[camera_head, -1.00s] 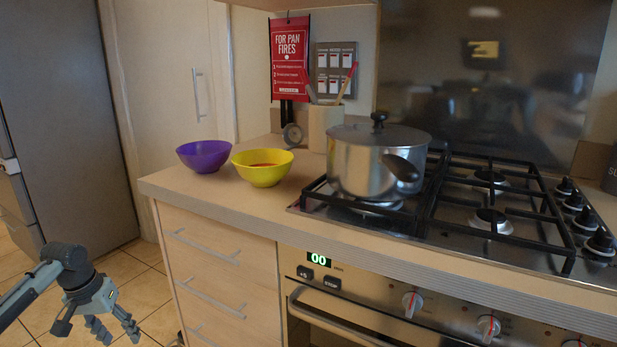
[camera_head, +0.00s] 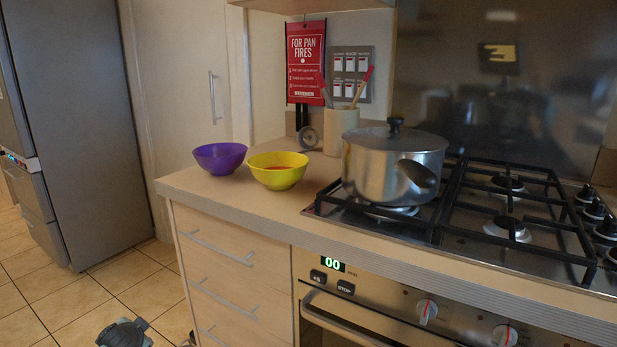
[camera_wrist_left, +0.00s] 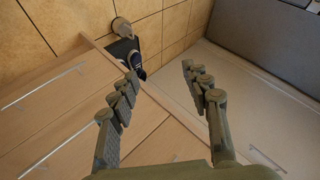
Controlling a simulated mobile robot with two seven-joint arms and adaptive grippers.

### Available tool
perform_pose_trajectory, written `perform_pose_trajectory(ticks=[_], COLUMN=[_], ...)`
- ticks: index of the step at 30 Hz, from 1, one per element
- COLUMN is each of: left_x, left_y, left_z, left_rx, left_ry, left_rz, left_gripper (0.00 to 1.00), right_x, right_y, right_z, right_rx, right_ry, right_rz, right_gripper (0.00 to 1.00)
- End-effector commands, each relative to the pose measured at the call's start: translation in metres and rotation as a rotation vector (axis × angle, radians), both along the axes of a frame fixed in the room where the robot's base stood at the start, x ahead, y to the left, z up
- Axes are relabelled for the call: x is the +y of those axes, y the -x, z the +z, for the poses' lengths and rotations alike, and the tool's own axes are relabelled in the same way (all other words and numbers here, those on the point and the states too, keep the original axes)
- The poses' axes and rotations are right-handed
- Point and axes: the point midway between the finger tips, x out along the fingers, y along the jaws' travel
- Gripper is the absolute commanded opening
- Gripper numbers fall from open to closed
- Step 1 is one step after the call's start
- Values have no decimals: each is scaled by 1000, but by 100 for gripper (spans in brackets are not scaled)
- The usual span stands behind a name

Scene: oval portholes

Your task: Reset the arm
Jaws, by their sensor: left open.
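My left gripper (camera_wrist_left: 160,76) shows in the left wrist view with its two jointed fingers spread apart and nothing between them. Behind the fingers are wooden drawer fronts and tiled floor. In the head view only a small dark part of my left arm shows at the bottom edge, low beside the drawers; the fingers are not clear there. My right gripper is in neither view.
The counter (camera_head: 180,187) holds a purple bowl (camera_head: 219,158), a yellow bowl (camera_head: 278,177) and a utensil pot (camera_head: 340,130). A lidded saucepan (camera_head: 385,170) sits on the hob (camera_head: 480,225). Drawers (camera_head: 225,270) are below. Tiled floor (camera_head: 60,300) at left is open, before a grey fridge (camera_head: 85,130).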

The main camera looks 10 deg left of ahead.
Motion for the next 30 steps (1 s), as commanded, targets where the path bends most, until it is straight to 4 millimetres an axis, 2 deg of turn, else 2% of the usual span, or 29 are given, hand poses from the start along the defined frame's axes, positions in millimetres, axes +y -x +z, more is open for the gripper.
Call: perform_pose_trajectory(ticks=[1,6,9,13,15,18,21,30], left_x=[-23,-98,-144,-203,-230,-261,-278,-278], left_y=[19,84,128,188,216,246,264,264], left_z=[-33,-120,-163,-207,-223,-238,-245,-245], left_rx=[39,153,220,301,336,375,396,396], left_ry=[44,175,255,354,398,448,474,474], left_rz=[-4,-9,-4,10,19,30,38,38], left_gripper=[48,48,48,48,48,48,48,48], right_x=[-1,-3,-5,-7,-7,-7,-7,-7], right_y=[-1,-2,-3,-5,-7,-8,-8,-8], right_z=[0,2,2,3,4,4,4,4], right_rx=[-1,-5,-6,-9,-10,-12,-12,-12], right_ry=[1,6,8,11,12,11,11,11], right_rz=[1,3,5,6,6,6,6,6], right_gripper=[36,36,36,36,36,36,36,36])
